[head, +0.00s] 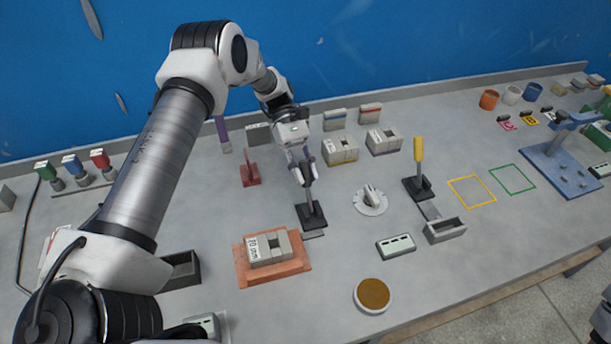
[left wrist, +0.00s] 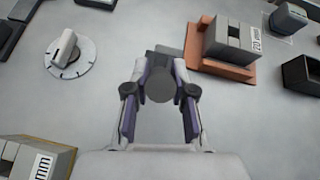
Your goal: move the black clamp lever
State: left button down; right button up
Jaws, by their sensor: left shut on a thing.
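The black clamp lever (head: 311,212) stands on the table near the middle, its dark base flat on the surface and its handle upright. My left gripper (head: 305,172) comes down from above and is shut on the handle's upper part. In the left wrist view the round dark end of the clamp lever (left wrist: 160,86) sits between the two fingers of the left gripper (left wrist: 160,98). The fingers hide part of the handle. My right gripper is not in view.
A grey dial (head: 371,199) and a yellow-handled lever (head: 418,170) stand to the right. A red lever (head: 250,173) stands behind left. An orange plate (head: 243,270) with a grey block lies in front left. Grey blocks (head: 340,150) stand behind.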

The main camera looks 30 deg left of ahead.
pick_arm(q)
jog(key=shift+s+f, duration=0.1)
jog(key=shift+f, duration=0.15)
jog(key=c, duration=1)
grip_release()
jog(key=shift+o, duration=0.2)
jog(key=v, duration=0.7)
jog(key=shift+w+a, duration=0.2)
jog(key=shift+w, duration=0.05)
jog(key=shift+r, duration=0.15)
